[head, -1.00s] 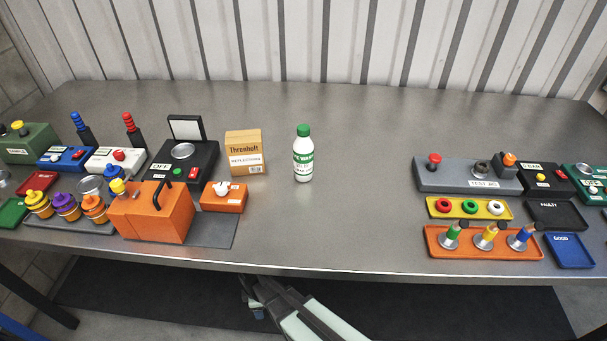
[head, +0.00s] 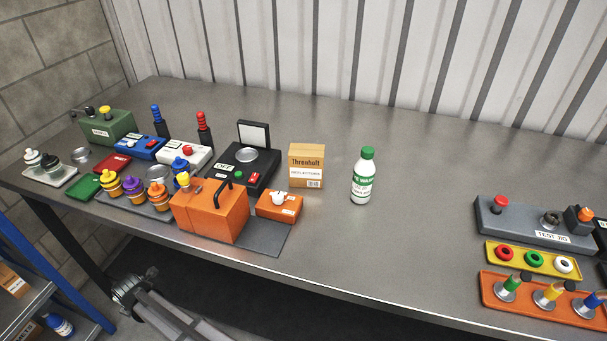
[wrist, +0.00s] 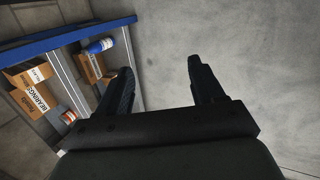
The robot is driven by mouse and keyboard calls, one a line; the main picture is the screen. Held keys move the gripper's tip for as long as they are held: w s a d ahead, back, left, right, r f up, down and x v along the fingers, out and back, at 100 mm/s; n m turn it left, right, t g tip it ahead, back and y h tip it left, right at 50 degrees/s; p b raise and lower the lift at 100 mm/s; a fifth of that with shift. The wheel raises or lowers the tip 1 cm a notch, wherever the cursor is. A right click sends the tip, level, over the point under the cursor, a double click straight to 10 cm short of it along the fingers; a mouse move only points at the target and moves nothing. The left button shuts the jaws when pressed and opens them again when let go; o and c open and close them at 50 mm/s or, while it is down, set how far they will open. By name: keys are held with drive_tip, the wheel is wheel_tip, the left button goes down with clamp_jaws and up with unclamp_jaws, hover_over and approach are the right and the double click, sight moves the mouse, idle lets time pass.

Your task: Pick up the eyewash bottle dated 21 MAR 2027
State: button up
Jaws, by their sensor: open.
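A white bottle with a green cap and green label band (head: 361,178) stands upright on the bench, right of the cardboard box. Its small label print is too small to read, so I cannot tell its date. A blue and white bottle (head: 60,325) sits on the shelf unit at lower left; it also shows in the wrist view (wrist: 100,46), with no readable date. My gripper (head: 128,285) is below the bench's front edge at left, away from both bottles. In the wrist view my gripper (wrist: 160,72) is open and empty over the floor, right of the shelf.
The cardboard box (head: 307,166), orange case (head: 208,215) and several devices crowd the bench's left half. A test jig (head: 530,225) and coloured trays stand at right. Bare bench surrounds the green-capped bottle. The blue-edged shelf unit (head: 50,290) holds boxes (wrist: 30,88).

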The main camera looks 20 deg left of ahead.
drive_tip(key=s+a+r+t+y, duration=0.1)
drive_tip(key=a+r, duration=0.4)
drive_tip(key=r, duration=0.8)
drive_tip(key=s+a+r+t+y, duration=0.1)
drive_tip(key=a+r, duration=0.5)
drive_tip(key=r, duration=0.7)
drive_tip(key=w+d+r+m+t, duration=0.1)
drive_tip(key=w+d+r+m, duration=0.15)
drive_tip(key=w+r, duration=0.55)
drive_tip(key=w+d+r+m+t, duration=0.15)
drive_tip(key=w+d+r, duration=0.25)
drive_tip(key=r, duration=0.9)
drive_tip(key=w+d+r+m+h, duration=0.1)
drive_tip(key=w+d+r+m, duration=0.2)
drive_tip(key=w+d, duration=0.35)
drive_tip(key=w+d+r+m, duration=0.2)
drive_tip(key=w+d+m, duration=0.1)
drive_tip(key=w+d, duration=0.35)
drive_tip(key=m+g+h, duration=0.3)
drive_tip(key=m+h, duration=0.1)
drive_tip(key=m, duration=1.4)
approach(369, 150)
drive_tip(key=x, duration=0.5)
drive_tip(key=shift+w+a+f, duration=0.1)
drive_tip(key=shift+a+f, duration=0.05)
drive_tip(key=shift+f, duration=0.05)
drive_tip(key=shift+x, duration=2.6)
